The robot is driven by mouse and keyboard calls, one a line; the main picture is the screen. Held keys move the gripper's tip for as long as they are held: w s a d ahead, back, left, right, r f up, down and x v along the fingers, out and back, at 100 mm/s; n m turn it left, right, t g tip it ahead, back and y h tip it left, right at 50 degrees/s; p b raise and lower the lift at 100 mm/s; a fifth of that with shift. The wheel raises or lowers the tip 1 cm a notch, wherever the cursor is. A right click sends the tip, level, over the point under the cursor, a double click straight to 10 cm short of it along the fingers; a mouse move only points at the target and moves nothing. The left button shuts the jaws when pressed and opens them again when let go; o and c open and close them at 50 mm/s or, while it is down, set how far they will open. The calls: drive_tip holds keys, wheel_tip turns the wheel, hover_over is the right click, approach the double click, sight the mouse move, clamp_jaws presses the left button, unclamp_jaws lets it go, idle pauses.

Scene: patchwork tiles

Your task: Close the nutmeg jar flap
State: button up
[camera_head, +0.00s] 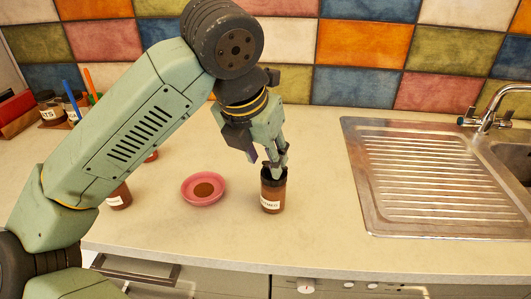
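The nutmeg jar (271,197) stands upright on the counter right of the centre. It is brown with a white label and a dark top. My gripper (276,168) points down at the top of the jar, with its fingertips at or just above the dark lid. The fingers look close together, but I cannot tell whether they are shut or touching the lid. The flap is too small and partly hidden by the fingers, so its position cannot be made out.
A pink bowl (203,189) with brown contents sits left of the jar. Another brown jar (119,197) stands farther left, partly behind my arm. A steel drainboard (430,180) and tap (487,118) are at the right. Several jars (50,108) stand at the back left. Counter between jar and drainboard is clear.

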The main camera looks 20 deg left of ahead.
drive_tip(key=shift+w+f, duration=0.2)
drive_tip(key=shift+f, duration=0.3)
clamp_jaws()
